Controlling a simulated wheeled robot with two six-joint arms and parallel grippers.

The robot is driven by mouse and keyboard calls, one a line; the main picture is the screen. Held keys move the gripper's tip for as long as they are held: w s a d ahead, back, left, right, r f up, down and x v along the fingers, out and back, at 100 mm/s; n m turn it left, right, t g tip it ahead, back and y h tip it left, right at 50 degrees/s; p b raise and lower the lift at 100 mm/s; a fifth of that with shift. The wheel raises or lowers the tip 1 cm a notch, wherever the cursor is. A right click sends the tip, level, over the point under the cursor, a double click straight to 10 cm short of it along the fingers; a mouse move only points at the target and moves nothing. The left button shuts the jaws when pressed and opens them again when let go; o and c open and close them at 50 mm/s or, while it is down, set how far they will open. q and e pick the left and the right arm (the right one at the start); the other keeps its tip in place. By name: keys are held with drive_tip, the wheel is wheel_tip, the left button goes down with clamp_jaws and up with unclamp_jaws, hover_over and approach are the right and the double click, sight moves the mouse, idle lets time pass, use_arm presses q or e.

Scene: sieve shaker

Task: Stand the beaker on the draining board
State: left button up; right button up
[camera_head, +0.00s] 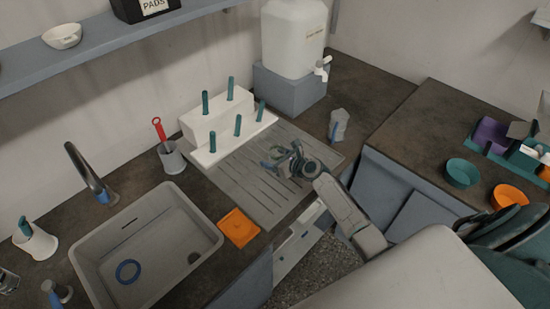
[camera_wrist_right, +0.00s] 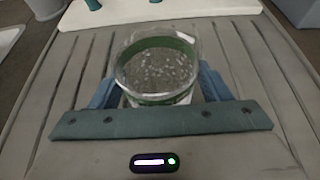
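The beaker (camera_wrist_right: 157,68) is clear glass with a green band, and several pale specks show through it. It looks upright in the wrist view, and it shows small in the head view (camera_head: 273,156). My right gripper (camera_head: 279,157) is over the draining board (camera_head: 247,176). Its two blue fingers (camera_wrist_right: 158,86) lie close against both sides of the beaker and look shut on it. The beaker's base is hidden behind the gripper, so I cannot tell whether it touches the grooved grey board. My left gripper is not in view.
A white rack with teal pegs (camera_head: 215,127) stands behind the board. The sink (camera_head: 147,240) and an orange square (camera_head: 238,228) are to the left. A grey container (camera_head: 339,125) stands at the board's right back. The board's left and front parts are clear.

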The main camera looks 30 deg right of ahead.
drive_tip(key=shift+r, duration=0.15)
drive_tip(key=shift+s+d+r, duration=0.1)
drive_tip(key=shift+s+d, duration=0.05)
drive_tip(key=shift+s, duration=0.1)
drive_tip(key=v, duration=1.1)
drive_tip(key=shift+s+r+p, duration=0.15)
drive_tip(key=shift+s+p, duration=0.05)
drive_tip(key=shift+p, duration=0.1)
